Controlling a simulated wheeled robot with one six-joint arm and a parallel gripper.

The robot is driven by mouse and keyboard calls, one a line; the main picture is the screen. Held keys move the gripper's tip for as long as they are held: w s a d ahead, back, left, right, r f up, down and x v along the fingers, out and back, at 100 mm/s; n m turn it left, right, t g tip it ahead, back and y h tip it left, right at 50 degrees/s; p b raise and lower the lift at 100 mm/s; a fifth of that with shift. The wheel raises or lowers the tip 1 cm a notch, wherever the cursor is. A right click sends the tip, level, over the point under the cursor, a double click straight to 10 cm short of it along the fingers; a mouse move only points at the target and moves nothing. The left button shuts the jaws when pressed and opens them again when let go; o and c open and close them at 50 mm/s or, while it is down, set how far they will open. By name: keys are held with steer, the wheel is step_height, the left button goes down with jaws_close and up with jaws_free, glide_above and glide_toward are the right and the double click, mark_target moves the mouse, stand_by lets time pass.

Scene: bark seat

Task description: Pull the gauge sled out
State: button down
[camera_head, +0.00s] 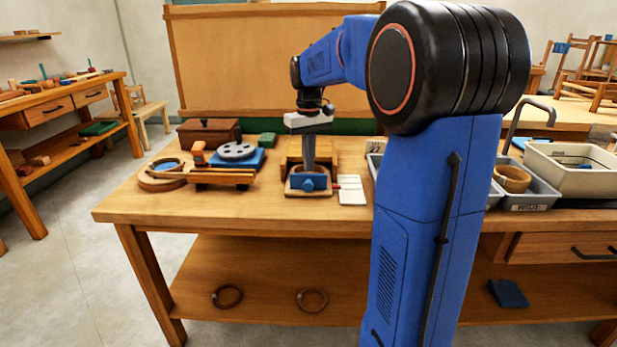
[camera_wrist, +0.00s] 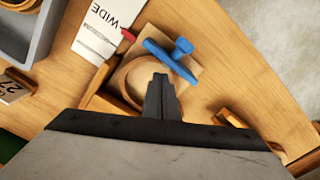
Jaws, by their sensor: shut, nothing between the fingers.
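The gauge sled (camera_head: 294,191) appears to be the small wooden plate at the front of a wooden guide frame (camera_head: 320,146) on the bench. It has a blue handle (camera_head: 308,183) facing the front edge. In the wrist view the sled plate (camera_wrist: 190,66) carries the blue T-shaped handle (camera_wrist: 168,60) and a round wooden ring (camera_wrist: 133,80). My gripper (camera_head: 309,168) points down over the sled, just behind the handle. In the wrist view my gripper's fingers (camera_wrist: 161,82) are together, over the ring and apart from the handle in the picture. The fingers hide part of the ring.
A white "WIDE" card (camera_wrist: 105,30) lies beside the frame, near a small red piece (camera_wrist: 128,36). A wooden fixture (camera_head: 222,177) and blue block with a grey disc (camera_head: 237,152) stand left. Grey bins (camera_head: 527,187) stand right. Bare bench lies in front of the sled.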

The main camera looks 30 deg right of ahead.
mark_target(308, 180)
steer(key=shift+f, duration=0.15)
steer(key=shift+s+f, duration=0.15)
steer(key=shift+f, duration=1.65)
steer(key=shift+r, duration=0.2)
steer(key=shift+a, duration=0.1)
steer(key=shift+s+a, duration=0.1)
steer(key=shift+s+a+r, duration=0.1)
steer(key=shift+s+a, duration=0.45)
steer(key=shift+s, duration=0.3)
steer(key=shift+s+a, duration=0.55)
steer(key=shift+s, duration=0.25)
steer(key=shift+w+d+r, duration=0.1)
steer(key=shift+w+r, duration=0.05)
steer(key=shift+r, duration=1)
steer(key=shift+w+d+r, duration=0.15)
steer(key=shift+w+r, duration=0.05)
steer(key=shift+r, duration=1)
steer(key=shift+w+d+r, duration=0.1)
steer(key=shift+w+r, duration=0.05)
steer(key=shift+r, duration=1)
